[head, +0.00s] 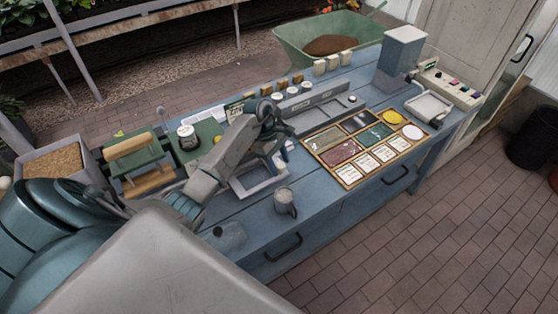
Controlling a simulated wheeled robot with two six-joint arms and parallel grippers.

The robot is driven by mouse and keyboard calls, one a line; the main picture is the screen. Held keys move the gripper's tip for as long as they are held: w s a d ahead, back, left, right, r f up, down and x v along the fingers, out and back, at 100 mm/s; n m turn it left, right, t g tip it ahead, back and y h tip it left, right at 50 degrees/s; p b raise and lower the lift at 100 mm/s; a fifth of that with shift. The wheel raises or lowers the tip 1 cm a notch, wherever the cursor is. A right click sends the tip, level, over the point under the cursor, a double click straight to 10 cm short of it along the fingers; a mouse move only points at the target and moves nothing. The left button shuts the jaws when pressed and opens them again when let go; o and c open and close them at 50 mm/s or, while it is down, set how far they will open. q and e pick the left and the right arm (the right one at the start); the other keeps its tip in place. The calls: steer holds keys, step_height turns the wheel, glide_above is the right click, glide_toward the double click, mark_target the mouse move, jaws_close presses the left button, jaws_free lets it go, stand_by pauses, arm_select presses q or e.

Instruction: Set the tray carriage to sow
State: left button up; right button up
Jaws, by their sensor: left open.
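A pale grey open frame (238,187), which looks like the tray carriage, lies on the blue workbench (330,200) near its middle. A long grey rail (312,104) with small lettering, too small to read, runs behind it. My left gripper (280,163) reaches over the frame's far right part, with its jaws open. The gripper and forearm hide part of the frame and the rail's left end. I cannot tell whether the fingers touch the frame. My right gripper is not in view.
A wooden sectioned tray (349,182) with cards lies right of the gripper. A grey mug (285,201) and a clear dome (229,236) stand near the front edge. A green roller device (134,160) is at left. A grey hopper (401,52) and a button panel (452,89) are at right.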

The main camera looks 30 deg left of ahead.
arm_select(q)
steer(key=c, duration=0.5)
jaws_close()
steer(key=b, duration=0.2)
glide_above(263, 186)
steer(key=a, duration=0.2)
steer(key=shift+a, duration=0.15)
steer(key=shift+w, duration=0.1)
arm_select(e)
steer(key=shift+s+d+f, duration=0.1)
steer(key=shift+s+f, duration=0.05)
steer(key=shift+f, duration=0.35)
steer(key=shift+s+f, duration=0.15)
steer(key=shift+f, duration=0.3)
arm_select(q)
steer(key=o, duration=0.5)
jaws_free()
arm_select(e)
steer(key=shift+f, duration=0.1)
